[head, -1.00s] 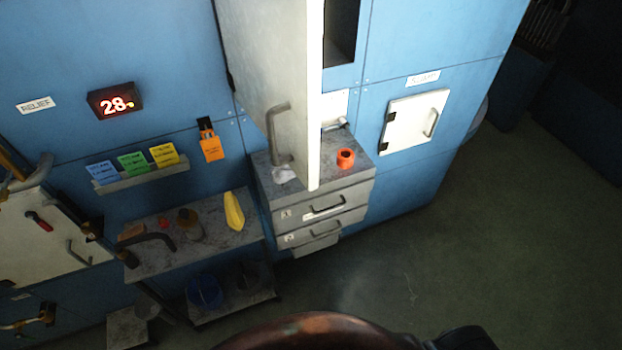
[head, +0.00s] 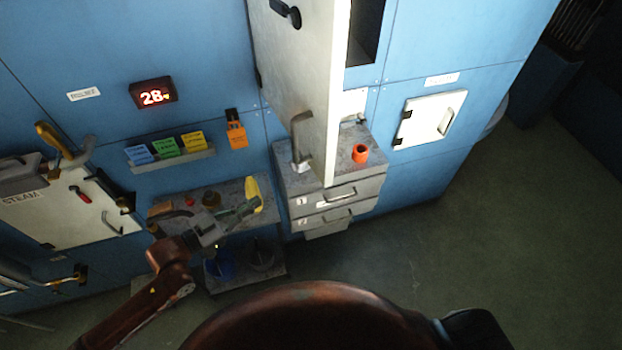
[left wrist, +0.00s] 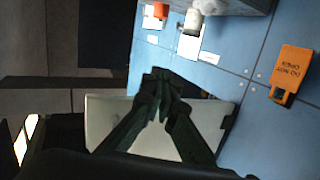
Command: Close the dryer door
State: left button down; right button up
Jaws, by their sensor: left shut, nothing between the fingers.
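The tall white door (head: 305,85), which I take for the dryer door, stands swung open from the blue wall in the head view. Its grey handle (head: 300,140) is near its lower edge, above the drawer counter. My left gripper (head: 256,203) is shut and empty, left of and below the door. It overlaps the yellow object (head: 254,190) on the low shelf in the picture; I cannot tell if they touch. In the left wrist view the closed fingers (left wrist: 162,82) lie in front of a white panel (left wrist: 125,110); I cannot tell which. My right gripper is not in view.
A drawer counter (head: 375,140) carries an orange-red cup (head: 360,153). The low shelf (head: 228,188) stands at its left, holding small items. A small white hatch (head: 425,115) is at the right, and a STEAM panel (head: 60,205) at the left. The floor at the right is clear.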

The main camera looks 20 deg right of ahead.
pick_arm(q)
jog(key=s+d+r+m+g+h+p, duration=0.1)
jog(key=s+d+r+m+g+h, duration=0.2)
jog(key=s+r, duration=0.75)
jog(key=n+p, duration=0.1)
jog(key=p, duration=0.3)
send_near(323, 181)
jog(key=shift+g, duration=0.4)
jog(key=x, duration=0.5)
jog(key=shift+w+d+r, duration=0.15)
jog(key=shift+w+d, duration=0.1)
jog(key=shift+w, duration=0.05)
jog(key=shift+w+d+p, duration=0.1)
jog(key=shift+d+p, duration=0.2)
jog(key=shift+d, duration=0.3)
jog(key=shift+w+d, duration=0.1)
